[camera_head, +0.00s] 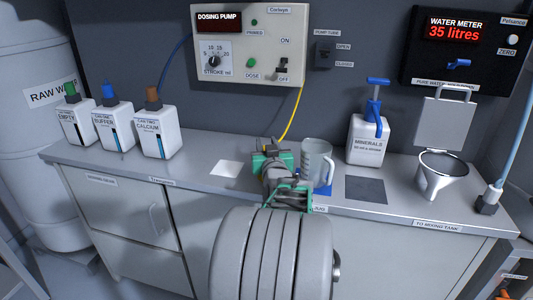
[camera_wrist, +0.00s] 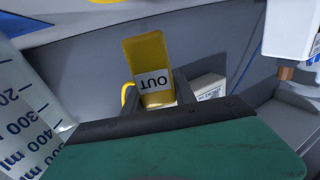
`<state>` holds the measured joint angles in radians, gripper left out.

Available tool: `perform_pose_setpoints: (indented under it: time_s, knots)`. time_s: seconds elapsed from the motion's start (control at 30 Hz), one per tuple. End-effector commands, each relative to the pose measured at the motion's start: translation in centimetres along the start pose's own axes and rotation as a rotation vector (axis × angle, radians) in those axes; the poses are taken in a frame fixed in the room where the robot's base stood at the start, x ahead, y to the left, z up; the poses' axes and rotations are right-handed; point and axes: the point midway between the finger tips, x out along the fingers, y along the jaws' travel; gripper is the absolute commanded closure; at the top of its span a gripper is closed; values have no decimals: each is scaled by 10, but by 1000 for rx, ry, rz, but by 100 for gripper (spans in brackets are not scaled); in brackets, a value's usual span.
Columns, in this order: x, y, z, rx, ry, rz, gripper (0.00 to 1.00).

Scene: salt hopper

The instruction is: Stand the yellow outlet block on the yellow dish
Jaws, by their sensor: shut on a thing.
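The yellow outlet block (camera_wrist: 152,62), labelled OUT, is between the fingers of my gripper (camera_wrist: 158,92) in the wrist view, where the scene appears upside down. My gripper is shut on it. In the head view my gripper (camera_head: 270,150) is over the middle of the bench, left of the clear jug, and my arm and hand hide the block. A yellow tube (camera_head: 292,115) runs from the dosing pump down to behind my gripper. The yellow dish is not clearly seen; a yellow edge (camera_wrist: 104,2) at the top of the wrist view may be part of it.
The measuring jug (camera_head: 317,163) stands close to the right of my gripper on a blue mat (camera_head: 322,190). A white card (camera_head: 230,169) lies to the left. Several bottles (camera_head: 157,133), a minerals container (camera_head: 367,143) and a funnel (camera_head: 440,175) stand further off. The dosing pump (camera_head: 248,45) hangs behind.

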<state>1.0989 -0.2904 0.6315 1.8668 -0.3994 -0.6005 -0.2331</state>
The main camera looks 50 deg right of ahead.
Motion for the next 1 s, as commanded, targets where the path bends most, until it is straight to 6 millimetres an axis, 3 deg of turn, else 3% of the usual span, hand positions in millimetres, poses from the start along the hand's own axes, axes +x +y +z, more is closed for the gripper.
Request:
perform_pose_setpoints:
  time_s: [0.17,0.6,0.63,0.87,1.0]
  knots:
    - [0,0,30,1,-2,1,100]
    - [0,0,36,1,0,0,100]
    - [0,0,35,1,-1,0,65]
    - [0,0,34,1,-1,0,46]
    - [0,0,34,1,-1,0,46]
